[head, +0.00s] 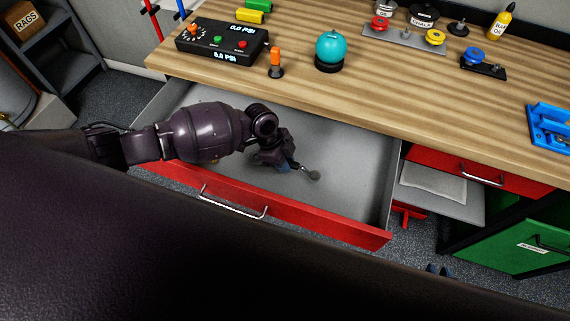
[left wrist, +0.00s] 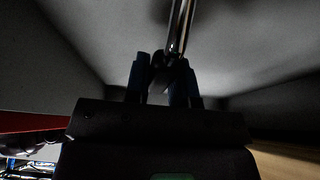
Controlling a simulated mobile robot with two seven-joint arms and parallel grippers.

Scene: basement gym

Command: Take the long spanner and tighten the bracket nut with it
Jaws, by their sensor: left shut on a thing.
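My left gripper (head: 287,166) is down inside the open drawer. It is shut on a metal spanner (head: 313,175), whose round end sticks out to the right, close to the drawer floor. In the left wrist view the shiny spanner shaft (left wrist: 180,28) runs up from between the blue fingertips of the left gripper (left wrist: 164,80). The rest of the spanner is hidden by the gripper. My right gripper (head: 438,270) shows only as two dark blue tips, apart and empty, at the lower right. I cannot make out the bracket nut.
The red-fronted drawer (head: 340,226) stands pulled out under the wooden worktop (head: 400,100). On top are a gauge box (head: 222,42), a teal ball (head: 331,46), a plate with coloured knobs (head: 405,38) and a blue fixture (head: 550,128). A green drawer (head: 515,248) is at lower right.

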